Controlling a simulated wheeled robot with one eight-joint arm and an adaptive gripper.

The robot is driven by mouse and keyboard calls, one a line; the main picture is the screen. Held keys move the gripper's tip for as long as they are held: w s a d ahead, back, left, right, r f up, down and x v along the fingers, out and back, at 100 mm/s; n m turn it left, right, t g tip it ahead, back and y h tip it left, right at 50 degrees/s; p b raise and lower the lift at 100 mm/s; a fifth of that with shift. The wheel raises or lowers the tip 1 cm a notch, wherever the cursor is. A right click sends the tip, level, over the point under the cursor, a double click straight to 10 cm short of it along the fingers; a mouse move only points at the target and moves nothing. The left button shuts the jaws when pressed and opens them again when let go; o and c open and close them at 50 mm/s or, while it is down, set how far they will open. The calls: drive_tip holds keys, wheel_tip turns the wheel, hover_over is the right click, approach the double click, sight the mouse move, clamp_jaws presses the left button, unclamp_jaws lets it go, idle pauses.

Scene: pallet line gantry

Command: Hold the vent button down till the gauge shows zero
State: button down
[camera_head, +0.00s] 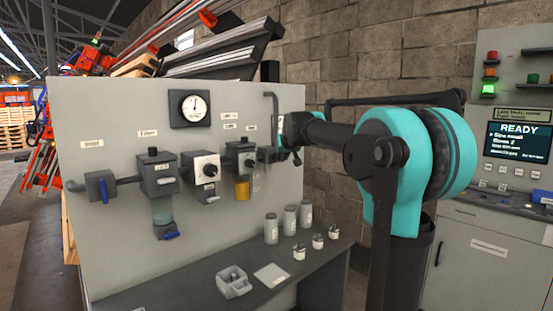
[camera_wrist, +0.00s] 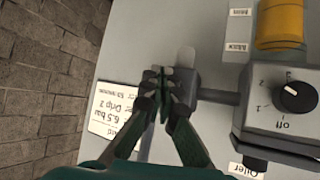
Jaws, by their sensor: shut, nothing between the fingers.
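The round white gauge (camera_head: 194,106) sits in a dark square mount high on the grey panel; its needle is too small to read surely. My gripper (camera_wrist: 164,86) is shut and empty, its fingertips together in front of a small grey block (camera_wrist: 186,88) at a pipe's end. I cannot tell whether the tips touch it. No vent button shows clearly; the fingers cover part of the block. In the head view my wrist reaches the panel's right side, just right of the unit with the amber bowl (camera_head: 242,190).
A unit with a black dial (camera_wrist: 292,97) stands right of my fingers in the wrist view, with a label card (camera_wrist: 112,112) to their left. Blue-handled valve (camera_head: 102,187) at panel left. Small canisters (camera_head: 271,229) and a grey tray (camera_head: 233,284) stand on the bench below.

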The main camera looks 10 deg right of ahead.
drive_tip(key=shift+w+a, duration=0.1)
idle(0.7)
drive_tip(key=shift+w+a, duration=0.15)
drive_tip(key=shift+w, duration=0.1)
drive_tip(key=shift+w+a, duration=0.35)
drive_tip(key=shift+w, duration=0.15)
idle(4.4)
drive_tip(key=shift+s, duration=0.1)
idle(0.4)
drive_tip(key=shift+s+d, duration=0.6)
drive_tip(key=shift+s, duration=0.15)
drive_tip(key=shift+s+d, duration=0.75)
drive_tip(key=shift+s, duration=0.25)
drive_tip(key=shift+s+d, duration=0.7)
drive_tip(key=shift+s, duration=0.3)
